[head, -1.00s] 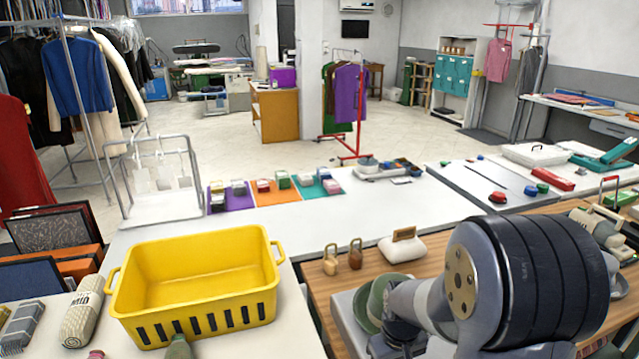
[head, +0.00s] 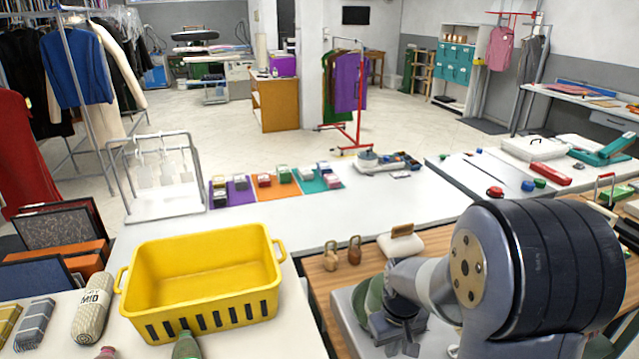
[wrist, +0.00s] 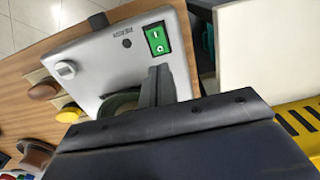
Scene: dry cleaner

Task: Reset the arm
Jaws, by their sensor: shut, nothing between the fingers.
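My gripper (head: 402,338) is low at the right of the head view, over a light grey machine on the wooden counter. Part of it is hidden by my large arm joint. In the wrist view its dark fingers (wrist: 158,86) are together with nothing held between them. They point at the grey machine (wrist: 122,60), which has a green power switch (wrist: 157,39) and a white knob. I cannot tell whether the fingers touch the machine.
A yellow basket (head: 205,308) stands empty on the white table to the left. Two small brown weights (head: 342,252) and a white pad with a wooden block (head: 401,240) sit behind the gripper. Tags and trays line the back tables.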

